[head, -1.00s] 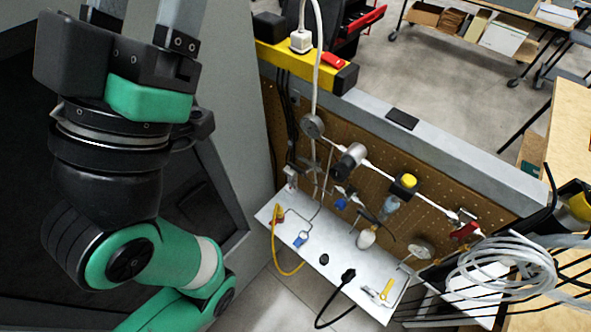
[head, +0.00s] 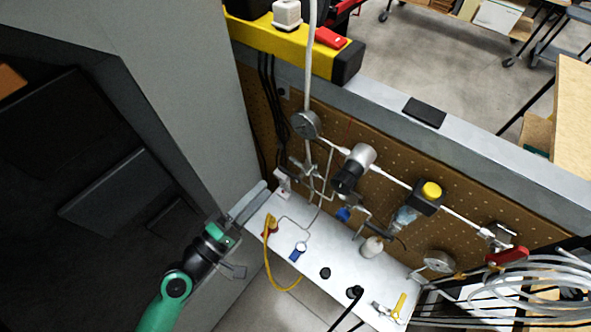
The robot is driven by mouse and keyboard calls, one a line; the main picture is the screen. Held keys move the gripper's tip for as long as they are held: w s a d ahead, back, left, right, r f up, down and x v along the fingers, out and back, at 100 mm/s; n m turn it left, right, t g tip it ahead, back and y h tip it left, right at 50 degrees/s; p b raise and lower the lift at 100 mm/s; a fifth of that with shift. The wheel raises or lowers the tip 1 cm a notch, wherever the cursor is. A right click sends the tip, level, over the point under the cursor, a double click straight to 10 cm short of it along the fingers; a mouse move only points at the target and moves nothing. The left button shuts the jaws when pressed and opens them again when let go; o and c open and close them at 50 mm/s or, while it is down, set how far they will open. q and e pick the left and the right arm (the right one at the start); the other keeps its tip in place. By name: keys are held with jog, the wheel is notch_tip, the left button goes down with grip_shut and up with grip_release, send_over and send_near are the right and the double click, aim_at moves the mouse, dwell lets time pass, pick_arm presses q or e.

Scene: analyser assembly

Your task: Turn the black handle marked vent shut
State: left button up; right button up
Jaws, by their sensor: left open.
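A white sloping panel (head: 318,248) carries several small coloured handles and fittings. A small black knob (head: 325,273) sits near its front edge, right of a blue handle (head: 299,250). A black fitting (head: 355,292) with a black cable or hose stands further right. No vent marking is legible, so I cannot tell which black part is the vent handle. My left gripper (head: 251,203) is open, its pale grey fingers at the panel's left end, left of the red handle (head: 271,226) and apart from both black parts. My right gripper is out of view.
A yellow hose (head: 268,268) loops below the panel's left side. A pegboard (head: 405,215) behind holds gauges, a regulator and piping. Coiled clear tubing (head: 520,285) crowds the right. A grey wall (head: 190,90) stands close behind my left arm.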

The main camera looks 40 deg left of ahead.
aim_at(284, 173)
pick_arm(q)
jog(key=s+f+n+g+y, duration=0.1)
jog(key=s+f, duration=0.2)
jog(key=f, duration=0.2)
jog(key=w+p, duration=0.1)
jog(key=w, duration=0.2)
jog(key=w+a+p, duration=0.1)
jog(key=w, duration=0.3)
jog(key=w+a+p, duration=0.1)
jog(key=w, duration=0.3)
jog(key=shift+r, duration=0.4)
jog(key=shift+w, duration=0.4)
grip_shut()
